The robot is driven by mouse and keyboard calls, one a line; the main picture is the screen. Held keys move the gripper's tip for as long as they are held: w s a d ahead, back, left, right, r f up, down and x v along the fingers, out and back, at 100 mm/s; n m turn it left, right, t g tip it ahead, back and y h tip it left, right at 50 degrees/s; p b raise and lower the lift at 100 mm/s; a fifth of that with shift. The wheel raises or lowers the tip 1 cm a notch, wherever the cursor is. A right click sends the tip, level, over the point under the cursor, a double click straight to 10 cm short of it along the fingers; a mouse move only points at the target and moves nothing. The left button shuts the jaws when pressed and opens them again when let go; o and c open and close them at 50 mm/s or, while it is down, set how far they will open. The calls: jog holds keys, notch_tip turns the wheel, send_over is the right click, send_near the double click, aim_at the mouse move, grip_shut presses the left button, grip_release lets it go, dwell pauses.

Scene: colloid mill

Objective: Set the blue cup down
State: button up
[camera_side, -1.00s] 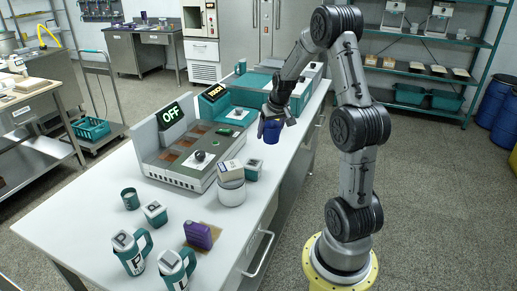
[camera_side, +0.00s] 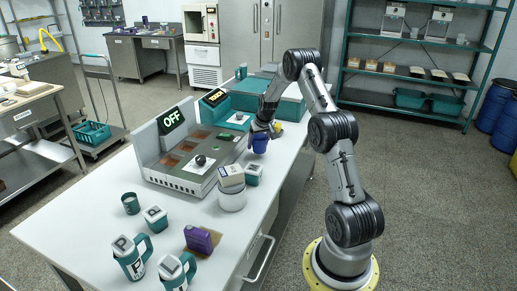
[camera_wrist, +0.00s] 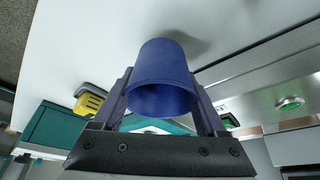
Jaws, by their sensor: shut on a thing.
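The blue cup (camera_side: 260,144) is between the fingers of my gripper (camera_side: 260,134), which is shut on it. In the side view it is low at the right part of the white table (camera_side: 100,218), right of the grey machine. In the wrist view the cup (camera_wrist: 162,80) sits between the two fingers of my gripper (camera_wrist: 160,105), its open mouth toward the camera. A soft shadow lies on the white surface beside it. I cannot tell whether the cup's base touches the table.
A grey machine with an OFF display (camera_side: 172,118) stands left of the cup. A white round container with a box on top (camera_side: 232,190) and a teal box (camera_side: 253,174) stand in front. A yellow item (camera_wrist: 88,104) lies near the cup. Teal mugs (camera_side: 132,256) stand at the front left.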

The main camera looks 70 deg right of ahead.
jog(key=shift+f, duration=1.25)
jog(key=shift+a+f, duration=0.1)
jog(key=o, duration=1.2)
jog(key=shift+o, duration=0.2)
jog(key=shift+s+r, duration=0.1)
jog(key=shift+r, duration=0.35)
jog(key=v, duration=1.1)
jog(key=s+a+r+n+t, duration=0.1)
jog(key=a+r, duration=0.4)
jog(key=a, duration=0.4)
jog(key=a+r+n+y, duration=0.1)
jog(key=a+r+n, duration=0.1)
jog(key=a+r, duration=0.45)
jog(key=s+a+r+n+t, duration=0.1)
jog(key=a+r, duration=0.2)
jog(key=a, duration=0.7)
jog(key=s+a+n+y, duration=0.2)
jog(key=s+a+n, duration=0.3)
jog(key=s+a, duration=1.1)
jog(key=shift+s+a, duration=0.15)
jog(key=shift+s, duration=0.55)
